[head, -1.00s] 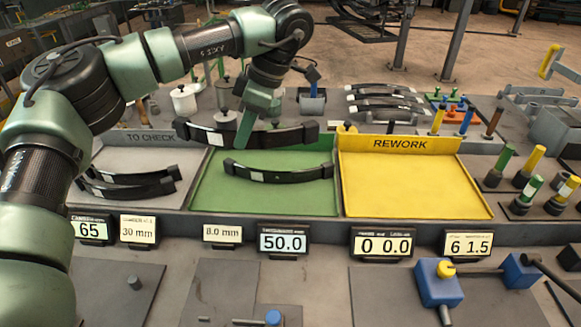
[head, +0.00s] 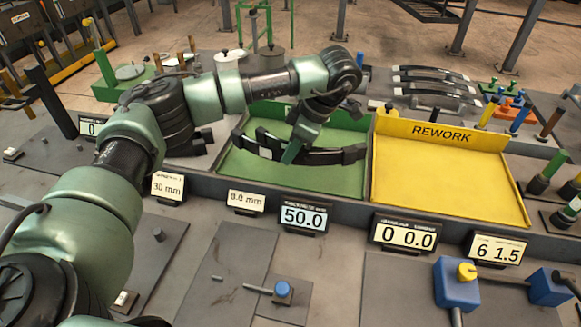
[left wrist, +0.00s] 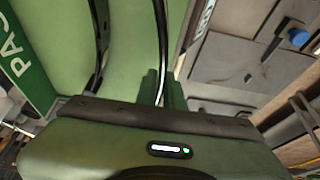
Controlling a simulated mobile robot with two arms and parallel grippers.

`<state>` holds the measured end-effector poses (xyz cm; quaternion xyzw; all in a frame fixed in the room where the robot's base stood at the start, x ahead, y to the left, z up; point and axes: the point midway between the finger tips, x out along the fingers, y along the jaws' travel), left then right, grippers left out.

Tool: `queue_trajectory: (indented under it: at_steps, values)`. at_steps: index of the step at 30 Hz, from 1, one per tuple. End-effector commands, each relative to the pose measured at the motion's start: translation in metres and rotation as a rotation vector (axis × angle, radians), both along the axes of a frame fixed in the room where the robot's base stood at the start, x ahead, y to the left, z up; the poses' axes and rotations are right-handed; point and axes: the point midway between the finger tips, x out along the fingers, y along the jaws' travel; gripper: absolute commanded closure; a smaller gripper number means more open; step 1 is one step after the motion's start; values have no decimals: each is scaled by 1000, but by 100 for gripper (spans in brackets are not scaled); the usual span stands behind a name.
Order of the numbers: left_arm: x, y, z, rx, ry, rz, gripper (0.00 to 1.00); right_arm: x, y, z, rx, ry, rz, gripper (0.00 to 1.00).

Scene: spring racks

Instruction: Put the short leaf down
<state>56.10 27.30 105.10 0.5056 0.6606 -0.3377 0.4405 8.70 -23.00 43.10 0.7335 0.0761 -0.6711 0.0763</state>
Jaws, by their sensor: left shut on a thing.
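My left gripper (head: 290,155) is low over the green tray (head: 240,178) and shut on a dark curved leaf (head: 348,155). Another dark leaf (head: 246,146) is in the same tray, close beside the held one; the two overlap in the head view and the gripper hides their middles. In the left wrist view, the gripper (left wrist: 160,88) has the held leaf (left wrist: 161,40) edge-on between its fingers. The other leaf (left wrist: 97,40) is apart to its left, over the green floor. I cannot tell whether the held leaf touches the floor. My right gripper is not in view.
The empty yellow REWORK tray (head: 440,180) adjoins on the right. Several leaves (head: 430,85) sit on a rack behind it. Small displays, one reading 50.0 (head: 304,217), line the front edge. A blue clamp (head: 456,283) stands at the front right.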

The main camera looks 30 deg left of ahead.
Motion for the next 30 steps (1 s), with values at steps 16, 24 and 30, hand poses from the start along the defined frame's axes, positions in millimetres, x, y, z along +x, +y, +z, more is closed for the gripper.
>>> queue_trajectory:
  at_steps: [16, 24, 30]
  values:
    - [0, 0, -49, 0, 0, 0, 100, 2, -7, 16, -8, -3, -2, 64]
    - [1, 0, -54, 0, -3, 0, 100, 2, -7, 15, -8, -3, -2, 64]
    - [0, 0, -58, 0, 0, 0, 75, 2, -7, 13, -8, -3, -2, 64]
